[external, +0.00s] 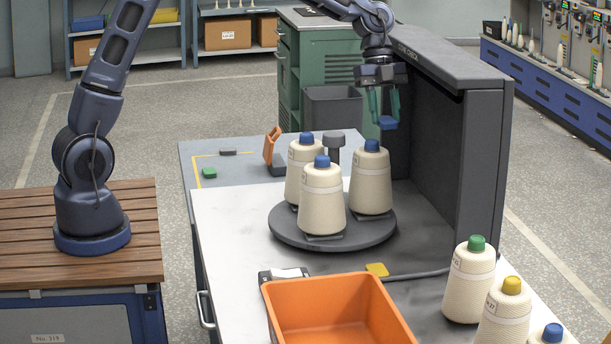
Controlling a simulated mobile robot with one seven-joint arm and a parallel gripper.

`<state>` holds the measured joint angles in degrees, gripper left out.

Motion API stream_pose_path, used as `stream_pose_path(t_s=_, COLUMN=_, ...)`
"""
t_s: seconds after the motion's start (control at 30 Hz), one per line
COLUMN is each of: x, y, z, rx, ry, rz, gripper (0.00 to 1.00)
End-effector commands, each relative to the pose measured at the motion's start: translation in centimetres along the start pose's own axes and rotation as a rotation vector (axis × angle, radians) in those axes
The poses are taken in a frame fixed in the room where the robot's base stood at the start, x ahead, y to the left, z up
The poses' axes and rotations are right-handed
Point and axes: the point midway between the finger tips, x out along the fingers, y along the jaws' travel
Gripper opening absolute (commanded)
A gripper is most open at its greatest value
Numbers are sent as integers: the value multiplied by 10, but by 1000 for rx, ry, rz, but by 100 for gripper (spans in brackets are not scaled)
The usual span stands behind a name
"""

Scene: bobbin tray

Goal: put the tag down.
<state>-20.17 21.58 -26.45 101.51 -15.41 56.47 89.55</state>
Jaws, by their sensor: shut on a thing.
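My gripper (384,108) hangs with its teal fingers pointing down, above and slightly right of the back right bobbin. It is shut on a small blue tag (388,123), held in the air in front of the dark panel. Below are three cream bobbins with blue caps on a round dark turntable (285,231): a back left bobbin (306,172), a front bobbin (322,204) and a back right bobbin (371,184). A green tag (209,173) and a yellow tag (377,269) lie on the table. The gap between the blue tag and the bobbin cap is hard to judge.
A tall dark panel (480,165) with an overhanging top stands at the right. An orange bin (335,286) is in front. Bobbins with green (468,280), yellow (505,318) and blue caps stand front right. An orange tool (272,146) and grey post (334,147) stand behind.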

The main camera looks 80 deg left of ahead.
Motion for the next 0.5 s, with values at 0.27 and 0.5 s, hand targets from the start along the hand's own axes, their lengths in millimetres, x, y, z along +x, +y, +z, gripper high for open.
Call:
stream_pose_path(t_s=0.27, x=31, y=12, z=-77, rx=20, ry=0, rz=8, gripper=14)
stream_pose_path(t_s=0.5, x=59, y=31, z=-146, rx=35, ry=0, rz=14, gripper=14)
